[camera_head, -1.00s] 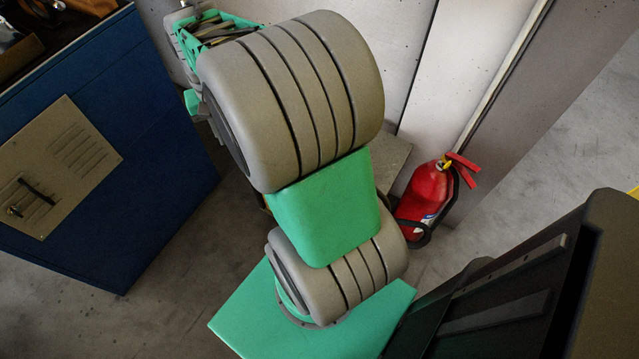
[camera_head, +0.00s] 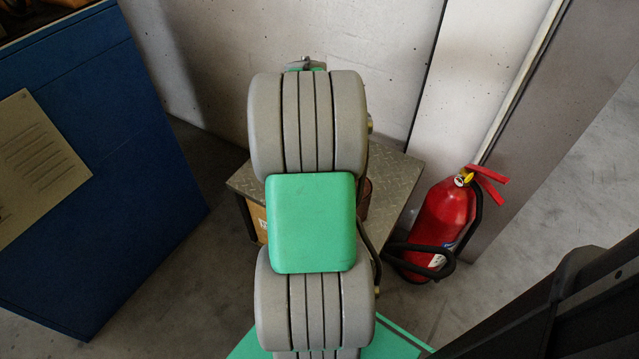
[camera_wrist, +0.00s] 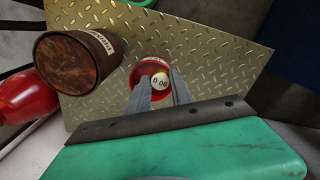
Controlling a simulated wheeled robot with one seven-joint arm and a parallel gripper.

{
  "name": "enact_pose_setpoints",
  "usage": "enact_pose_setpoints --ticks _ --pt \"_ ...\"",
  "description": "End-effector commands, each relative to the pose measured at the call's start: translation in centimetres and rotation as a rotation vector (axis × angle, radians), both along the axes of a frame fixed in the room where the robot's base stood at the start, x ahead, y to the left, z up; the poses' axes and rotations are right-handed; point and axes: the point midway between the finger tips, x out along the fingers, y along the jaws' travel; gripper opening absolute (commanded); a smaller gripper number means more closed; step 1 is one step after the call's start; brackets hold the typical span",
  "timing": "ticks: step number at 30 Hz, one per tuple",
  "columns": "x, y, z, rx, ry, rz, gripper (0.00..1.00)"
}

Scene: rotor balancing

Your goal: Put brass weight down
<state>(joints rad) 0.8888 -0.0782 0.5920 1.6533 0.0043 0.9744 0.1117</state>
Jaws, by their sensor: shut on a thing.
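The brass weight (camera_wrist: 160,80) shows in the wrist view as a small round piece with a pale, marked top face. My gripper (camera_wrist: 161,86) is shut on it, one finger on each side. Just behind the weight is a round red thing with a pale inside (camera_wrist: 149,66), partly hidden by the weight and fingers. I cannot tell whether the weight touches it or is above it. The diamond-plate metal top (camera_wrist: 200,45) lies beneath. In the head view my arm hides my gripper and the weight.
A rusty brown can (camera_wrist: 75,62) stands on the plate, left of my gripper in the wrist view. A red fire extinguisher (camera_head: 440,222) stands right of the diamond-plate stand (camera_head: 398,180). A blue cabinet (camera_head: 120,170) is at left; a wall is behind.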

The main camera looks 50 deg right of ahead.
Motion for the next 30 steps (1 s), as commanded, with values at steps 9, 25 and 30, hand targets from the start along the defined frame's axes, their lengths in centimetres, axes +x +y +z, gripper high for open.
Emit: enact_pose_setpoints --ticks 9,25,30 --pt "-0.6 -3.2 -4.3 0.000 0.000 -0.001 0.00" --pt "-0.7 -3.4 -7.7 0.001 0.001 0.001 0.00" --pt "-0.7 -3.4 -7.7 0.000 0.000 0.001 0.35"
